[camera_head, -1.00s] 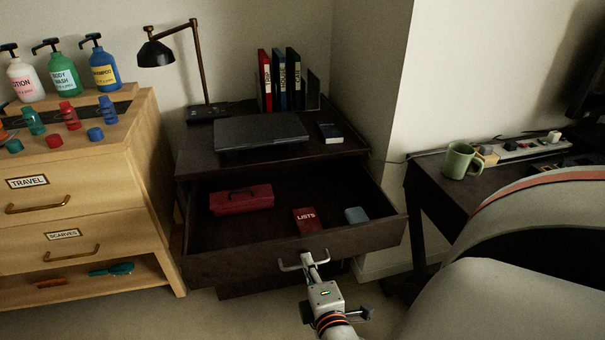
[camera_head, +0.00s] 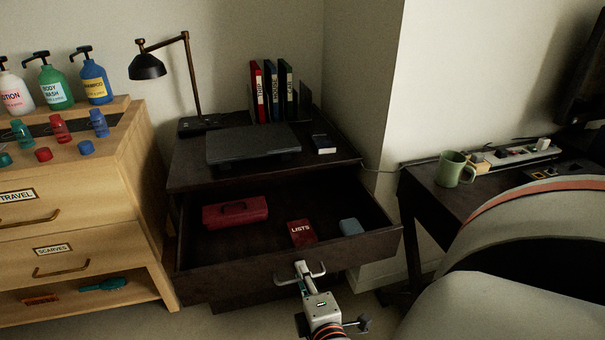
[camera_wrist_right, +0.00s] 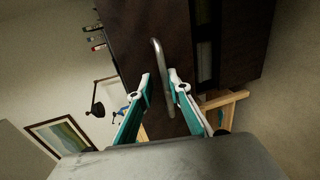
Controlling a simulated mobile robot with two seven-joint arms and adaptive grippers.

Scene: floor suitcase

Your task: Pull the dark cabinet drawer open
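The dark cabinet (camera_head: 190,180) stands against the wall. Its drawer (camera_head: 240,265) is pulled well out. Inside lie a red box (camera_head: 235,212), a red "LISTS" book (camera_head: 302,232) and a small blue-grey item (camera_head: 351,227). My right gripper (camera_head: 301,268) is at the metal handle on the drawer front. In the right wrist view, the handle (camera_wrist_right: 158,58) passes between the two fingertips of my right gripper (camera_wrist_right: 160,82). The fingers stand apart, with a narrow gap visible beside the bar. My left gripper is out of view.
A closed laptop (camera_head: 255,144), lamp (camera_head: 147,67) and binders (camera_head: 272,92) are on the cabinet top. A light wooden dresser (camera_head: 90,205) stands close on the left. A dark desk (camera_head: 425,187) with a green mug (camera_head: 455,168) is on the right.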

